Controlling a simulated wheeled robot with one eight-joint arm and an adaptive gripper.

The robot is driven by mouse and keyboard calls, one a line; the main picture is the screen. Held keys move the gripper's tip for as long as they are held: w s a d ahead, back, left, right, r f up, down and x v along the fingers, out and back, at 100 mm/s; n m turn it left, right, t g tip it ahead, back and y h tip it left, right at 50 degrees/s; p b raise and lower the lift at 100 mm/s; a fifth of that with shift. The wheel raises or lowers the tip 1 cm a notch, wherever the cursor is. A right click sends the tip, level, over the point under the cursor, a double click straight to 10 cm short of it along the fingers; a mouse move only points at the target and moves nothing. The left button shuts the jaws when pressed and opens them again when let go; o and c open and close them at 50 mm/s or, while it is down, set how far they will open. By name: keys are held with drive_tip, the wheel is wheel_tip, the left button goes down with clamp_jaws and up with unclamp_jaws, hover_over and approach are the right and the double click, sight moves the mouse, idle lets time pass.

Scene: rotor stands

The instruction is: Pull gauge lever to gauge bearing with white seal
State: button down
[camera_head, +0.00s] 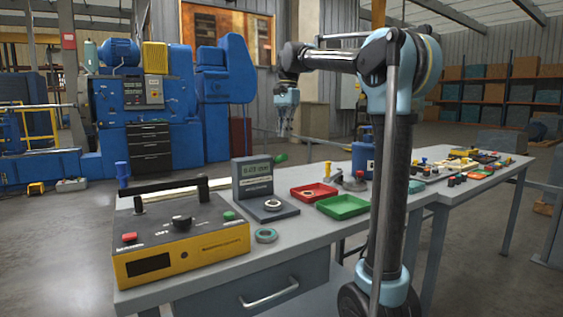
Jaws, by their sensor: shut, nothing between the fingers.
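A dark grey gauge (254,178) with a small display stands on the near table. A pale ring-shaped bearing (273,204) lies on its flat base; it looks whitish, but its seal is too small to make out. A green-tipped lever (280,159) shows just right of the gauge's display and appears to be the gauge lever. My gripper (285,131) hangs pointing down, shut and empty, in the air above and behind the gauge. It touches neither lever nor bearing.
A bearing with a teal ring (265,236) lies near the front edge. A yellow-and-black box (180,235) with a handle stands left. A red tray (314,192) and a green tray (343,206) lie right. Small parts crowd the far table.

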sight(278, 160)
drive_tip(key=shift+a, duration=0.1)
drive_tip(key=shift+s+a+f, duration=0.15)
drive_tip(key=shift+s+f, duration=0.05)
drive_tip(key=shift+f, duration=1.55)
drive_tip(key=shift+s+a+f, duration=0.1)
drive_tip(key=shift+s+f, duration=0.05)
drive_tip(key=shift+f, duration=1.6)
